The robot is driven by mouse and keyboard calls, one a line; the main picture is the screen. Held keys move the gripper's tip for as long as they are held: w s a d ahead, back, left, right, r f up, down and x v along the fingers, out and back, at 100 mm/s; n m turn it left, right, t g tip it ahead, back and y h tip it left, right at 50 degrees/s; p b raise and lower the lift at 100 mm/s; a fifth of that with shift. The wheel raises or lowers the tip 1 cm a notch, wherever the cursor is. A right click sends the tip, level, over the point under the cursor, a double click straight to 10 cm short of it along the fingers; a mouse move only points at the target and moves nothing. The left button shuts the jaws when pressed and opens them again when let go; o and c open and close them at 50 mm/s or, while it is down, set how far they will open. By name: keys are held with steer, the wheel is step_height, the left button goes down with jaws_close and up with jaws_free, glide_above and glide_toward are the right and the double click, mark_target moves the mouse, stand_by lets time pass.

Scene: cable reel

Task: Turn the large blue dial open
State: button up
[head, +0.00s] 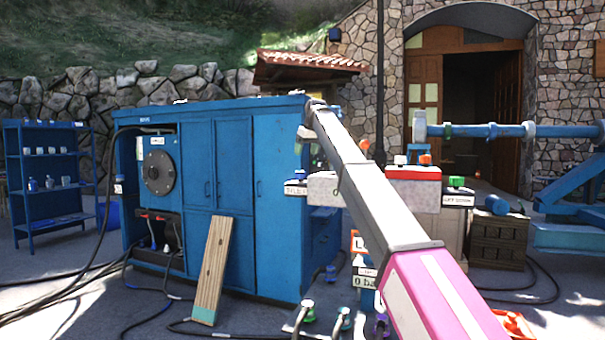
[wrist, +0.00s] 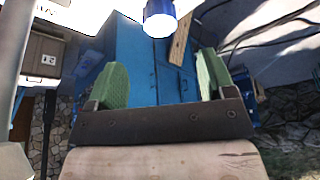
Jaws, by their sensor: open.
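In the wrist view, a short round blue piece with a bright white end (wrist: 160,19) shows at the top centre, beyond the fingers; I cannot tell if it is the large blue dial. My gripper (wrist: 162,78) is open, with its two green finger pads wide apart and nothing between them. In the head view my arm reaches up and left toward the blue cabinet (head: 230,160), and I cannot make out the fingertips. A blue cylinder (head: 496,204) lies at the right in the head view. No surely identifiable large blue dial shows there.
A wooden plank (head: 212,270) leans on the cabinet front. A grey round flange (head: 158,173) sits on the cabinet's left side. Black cables (head: 70,290) cross the ground at left. A wooden crate (head: 498,242) and a blue shelf (head: 50,180) stand to either side.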

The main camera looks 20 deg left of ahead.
mark_target(301, 177)
steer(key=x, duration=1)
steer(key=shift+f, duration=0.25)
steer(key=c, duration=0.9)
